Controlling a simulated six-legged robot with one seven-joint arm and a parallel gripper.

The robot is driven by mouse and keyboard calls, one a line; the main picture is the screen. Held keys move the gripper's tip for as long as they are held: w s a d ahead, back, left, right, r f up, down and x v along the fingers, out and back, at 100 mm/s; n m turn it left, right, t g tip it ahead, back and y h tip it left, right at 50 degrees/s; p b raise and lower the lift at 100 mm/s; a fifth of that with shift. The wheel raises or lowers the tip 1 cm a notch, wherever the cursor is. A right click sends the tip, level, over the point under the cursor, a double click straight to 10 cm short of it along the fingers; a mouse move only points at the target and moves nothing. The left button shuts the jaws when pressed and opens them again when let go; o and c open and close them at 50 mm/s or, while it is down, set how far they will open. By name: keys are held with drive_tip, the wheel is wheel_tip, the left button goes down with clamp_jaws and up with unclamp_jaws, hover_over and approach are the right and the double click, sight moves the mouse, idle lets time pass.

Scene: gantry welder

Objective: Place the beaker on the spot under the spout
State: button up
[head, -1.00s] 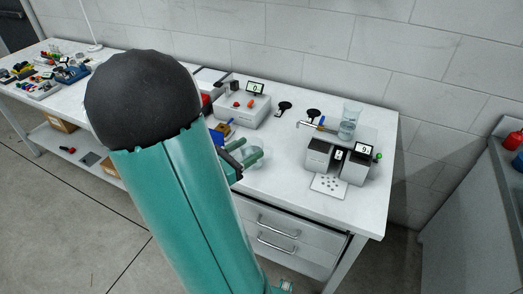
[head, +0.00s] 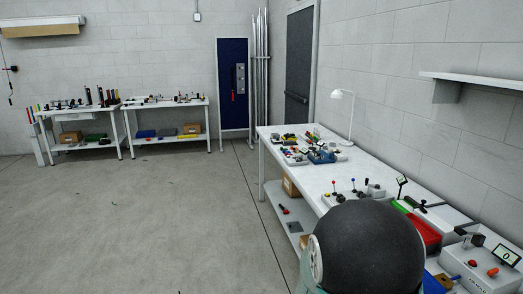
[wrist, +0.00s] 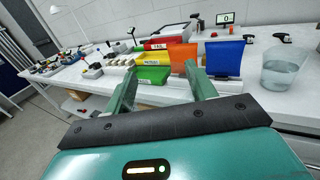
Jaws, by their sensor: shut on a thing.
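My gripper (wrist: 165,84) shows in the wrist view with its two green fingers apart, shut on the clear beaker. The glass between the fingers can hardly be made out against the coloured bins behind. A second glass vessel (wrist: 285,72) with water in it shows at the right of the wrist view, apart from my fingers. The spout and the spot under it are not clearly visible in either view now. In the head view my dark rounded arm part covers some of the near bench, and my gripper is not seen.
The long white bench (head: 335,178) runs along the right wall with a lamp (head: 341,108) on it. Red (wrist: 155,44), orange (wrist: 183,56) and blue (wrist: 224,57) bin-like things stand beyond my fingers. A small display (wrist: 225,18) is behind them. The floor (head: 150,215) at left is open.

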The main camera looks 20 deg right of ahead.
drive_tip(key=w+a+f+n+t+y, duration=0.1)
drive_tip(key=w+a+n+t+y, duration=0.2)
drive_tip(key=a, duration=0.6)
drive_tip(key=w+a+f+n+t+y, duration=0.1)
drive_tip(key=w+a+n+t+y, duration=0.3)
drive_tip(key=a, duration=0.5)
drive_tip(key=w+a+f+n+t+y, duration=0.1)
drive_tip(key=w+a+n+t+y, duration=0.2)
drive_tip(key=w+a, duration=0.4)
drive_tip(key=a+t+y, duration=0.1)
drive_tip(key=a, duration=0.2)
drive_tip(key=shift+f+n+y, duration=0.3)
drive_tip(key=shift+f+y, duration=0.1)
